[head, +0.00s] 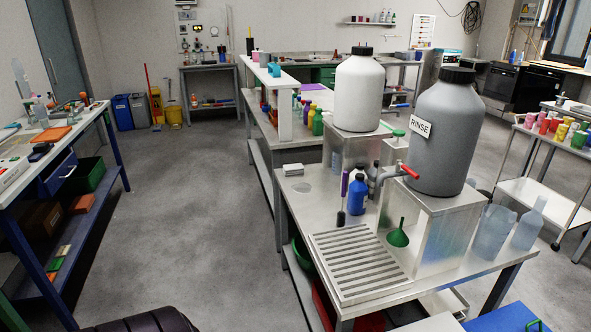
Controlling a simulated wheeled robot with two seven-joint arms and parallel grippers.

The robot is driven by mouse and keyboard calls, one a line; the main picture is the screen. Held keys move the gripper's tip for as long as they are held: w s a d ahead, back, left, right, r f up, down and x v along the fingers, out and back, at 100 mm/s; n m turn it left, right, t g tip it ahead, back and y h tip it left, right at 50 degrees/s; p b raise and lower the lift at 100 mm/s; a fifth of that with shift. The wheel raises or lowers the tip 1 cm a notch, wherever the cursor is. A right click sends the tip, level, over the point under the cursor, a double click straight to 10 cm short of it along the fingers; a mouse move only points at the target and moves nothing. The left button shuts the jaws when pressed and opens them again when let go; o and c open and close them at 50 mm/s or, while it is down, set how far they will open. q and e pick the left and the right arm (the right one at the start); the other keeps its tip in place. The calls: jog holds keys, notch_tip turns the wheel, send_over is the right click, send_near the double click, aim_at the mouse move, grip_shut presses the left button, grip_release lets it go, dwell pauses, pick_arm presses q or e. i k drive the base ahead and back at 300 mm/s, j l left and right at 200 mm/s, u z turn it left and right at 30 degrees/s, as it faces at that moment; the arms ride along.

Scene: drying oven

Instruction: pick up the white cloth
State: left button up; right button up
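A small white folded stack (293,169), which looks like the white cloth, lies flat on the steel table (312,210) near its left edge. It is left of the blue bottle and in front of the white shelf unit. Nothing covers it. Neither my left gripper nor my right gripper shows in the head view.
A grey RINSE container (440,130) and a white container (358,92) stand on raised steel stands. A blue bottle (357,194), green funnel (398,235) and slatted drain rack (358,264) are on the table. The floor aisle (180,210) to its left is clear.

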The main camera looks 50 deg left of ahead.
aim_at(297, 169)
jog(key=u, duration=1.7)
jog(key=i+z, duration=0.1)
jog(key=z, duration=0.25)
jog(key=i+j+z, duration=0.15)
jog(key=z, duration=0.2)
jog(key=i+j+z, duration=0.1)
jog(key=z, duration=0.25)
jog(key=i+j+z, duration=0.1)
jog(key=j, duration=0.2)
jog(key=i+j+z, duration=0.25)
jog(key=j, duration=0.45)
jog(key=i+j+z, duration=0.1)
jog(key=i+j, duration=0.15)
jog(key=i+j+z, duration=0.15)
jog(key=j, duration=0.35)
jog(key=j+z, duration=0.1)
jog(key=j, duration=0.25)
jog(key=i, duration=0.05)
